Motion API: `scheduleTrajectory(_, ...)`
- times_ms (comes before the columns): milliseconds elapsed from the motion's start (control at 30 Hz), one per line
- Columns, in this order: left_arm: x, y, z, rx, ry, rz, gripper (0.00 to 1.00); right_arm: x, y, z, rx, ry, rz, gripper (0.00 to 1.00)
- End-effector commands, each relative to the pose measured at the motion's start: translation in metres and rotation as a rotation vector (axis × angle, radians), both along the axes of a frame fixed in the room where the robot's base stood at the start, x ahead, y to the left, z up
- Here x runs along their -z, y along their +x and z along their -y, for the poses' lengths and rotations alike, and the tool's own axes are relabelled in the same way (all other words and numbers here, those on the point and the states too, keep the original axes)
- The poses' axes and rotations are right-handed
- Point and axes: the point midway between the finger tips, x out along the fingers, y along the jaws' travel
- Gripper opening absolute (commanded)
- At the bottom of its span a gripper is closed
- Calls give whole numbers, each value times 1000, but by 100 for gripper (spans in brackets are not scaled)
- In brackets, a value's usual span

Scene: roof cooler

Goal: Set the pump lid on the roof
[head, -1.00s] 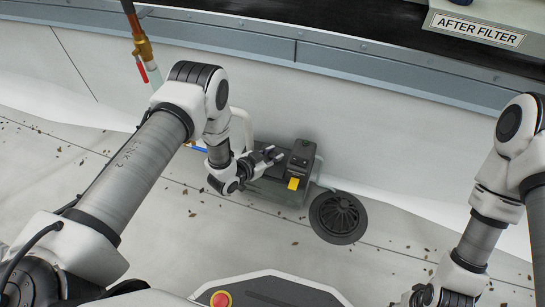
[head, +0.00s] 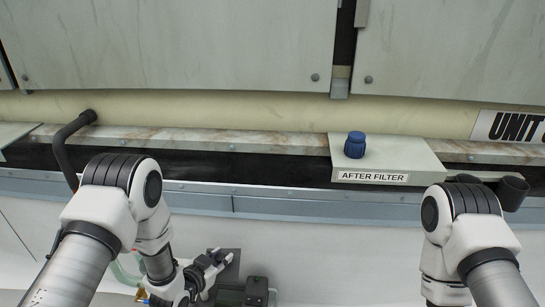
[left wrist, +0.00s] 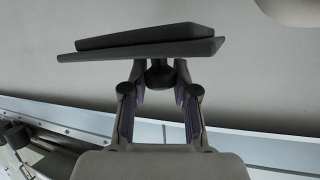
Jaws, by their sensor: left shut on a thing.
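My left gripper (head: 207,268) is at the bottom of the head view, beside the dark pump (head: 256,291) on the roof floor. In the left wrist view its two fingers (left wrist: 160,84) are closed on the round knob under the dark, flat pump lid (left wrist: 140,46). In the head view the lid (head: 230,263) shows as a dark plate at the fingertips, held tilted and partly hidden by the gripper. The lower part of the pump is cut off by the frame. My right arm is at the right; its gripper is out of the picture.
A grey ledge (head: 290,203) runs across behind the pump. Large wall panels (head: 160,40) stand behind.

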Motion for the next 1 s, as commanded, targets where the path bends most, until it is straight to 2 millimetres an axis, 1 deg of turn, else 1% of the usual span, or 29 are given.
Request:
scheduleTrajectory(33,-15,-1,2,-41,1,-1,0,0,0,0,0,0,0,40)
scheduleTrajectory(133,-45,-6,-4,-170,4,-3,0,0,0,0,0,0,0,40)
scheduleTrajectory(267,-84,-21,-22,-346,19,16,0,0,0,0,0,0,0,40)
scheduleTrajectory(300,-106,-22,-24,-354,16,14,0,-22,0,0,0,0,-1,40)
scheduleTrajectory(467,-153,-26,-24,-351,14,12,0,-70,1,0,0,0,1,40)
scheduleTrajectory(567,-189,-30,-23,-350,14,13,0,-104,0,0,0,0,0,40)
scheduleTrajectory(600,-205,-31,-23,-349,14,13,0,-119,0,0,0,0,0,40)
scheduleTrajectory(667,-230,-34,-23,-350,13,12,0,-143,0,0,0,0,0,40)
scheduleTrajectory(700,-247,-36,-23,-350,13,11,0,-160,0,0,0,0,0,40)
scheduleTrajectory(767,-273,-38,-23,-350,13,11,0,-184,1,0,0,0,1,40)
scheduleTrajectory(800,-290,-40,-23,-350,13,12,0,-200,0,0,0,0,0,40)
scheduleTrajectory(967,-356,-47,-23,-349,14,11,0,-263,0,0,0,0,0,40)
scheduleTrajectory(1000,-373,-49,-23,-349,14,11,0,-279,0,0,0,0,0,40)
